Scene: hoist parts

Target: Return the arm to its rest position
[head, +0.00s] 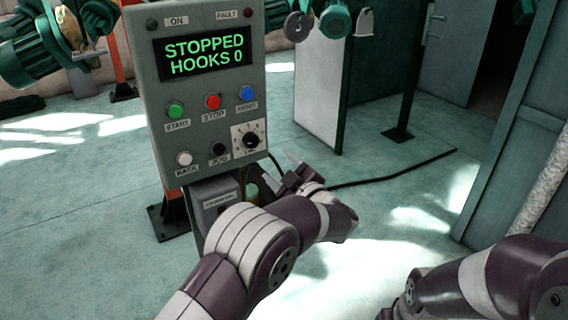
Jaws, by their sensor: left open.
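My left arm (265,240) reaches up from the bottom of the head view. Its gripper (279,171) is open and appears empty, just below and to the right of the control panel's lower right corner. The grey control panel (164,130) stands upright, and its screen (205,54) reads STOPPED, HOOKS 0. Below the screen are a green START button (175,110), a red STOP button (212,101), a blue RESET button (246,93) and a dial (250,140). My right arm (480,285) shows at the lower right; its gripper is out of view.
A small labelled grey box (214,208) sits under the panel, close to my left forearm. A black cable (395,173) runs along the floor to the right. A white board (318,75) and a green frame (515,140) stand behind. Open floor (375,225) lies between my arms.

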